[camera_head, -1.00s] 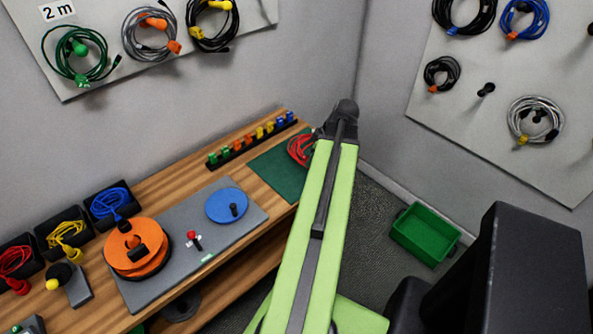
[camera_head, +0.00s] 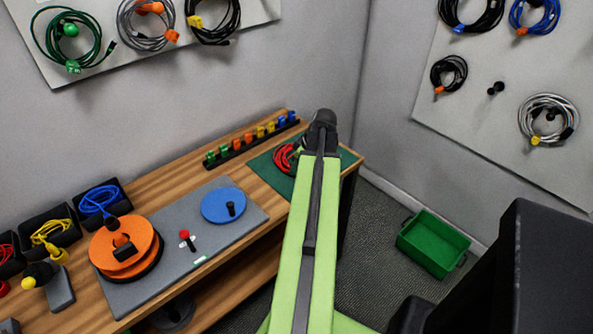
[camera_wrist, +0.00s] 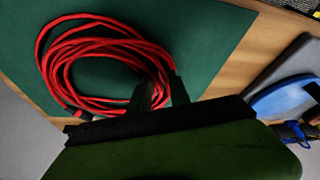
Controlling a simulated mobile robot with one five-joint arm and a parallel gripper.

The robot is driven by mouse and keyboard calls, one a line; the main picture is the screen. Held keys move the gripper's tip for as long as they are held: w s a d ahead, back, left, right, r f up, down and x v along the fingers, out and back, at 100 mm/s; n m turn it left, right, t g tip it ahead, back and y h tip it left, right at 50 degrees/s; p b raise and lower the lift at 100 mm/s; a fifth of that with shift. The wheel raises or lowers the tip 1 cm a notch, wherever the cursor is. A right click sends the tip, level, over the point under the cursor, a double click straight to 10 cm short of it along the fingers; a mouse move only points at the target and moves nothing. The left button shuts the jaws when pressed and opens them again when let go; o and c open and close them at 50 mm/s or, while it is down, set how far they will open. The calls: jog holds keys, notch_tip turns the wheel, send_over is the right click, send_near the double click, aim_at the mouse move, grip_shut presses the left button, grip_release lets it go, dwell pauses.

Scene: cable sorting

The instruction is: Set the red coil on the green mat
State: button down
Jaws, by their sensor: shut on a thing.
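The red coil (camera_head: 283,157) shows over the green mat (camera_head: 266,172) at the right end of the wooden bench, partly hidden by my arm. In the wrist view the red coil (camera_wrist: 88,62) is a loose ring of cable with the green mat (camera_wrist: 200,35) behind and around it. My gripper (camera_wrist: 158,92) is shut on the near right side of the coil. Whether the coil touches the mat or hangs just above it, I cannot tell. In the head view the jaws are mostly hidden behind my arm.
A rack of coloured clips (camera_head: 252,138) stands along the bench's back edge, left of the mat. A grey board (camera_head: 180,262) carries a blue disc (camera_head: 223,205) and an orange reel (camera_head: 124,247). A green crate (camera_head: 433,243) sits on the floor to the right.

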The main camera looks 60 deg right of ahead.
jog(key=shift+f, duration=0.2)
jog(key=c, duration=1.2)
grip_release()
jog(key=shift+r, duration=0.15)
jog(key=p+v, duration=1.1)
jog(key=v, duration=0.1)
jog(key=shift+r, duration=0.15)
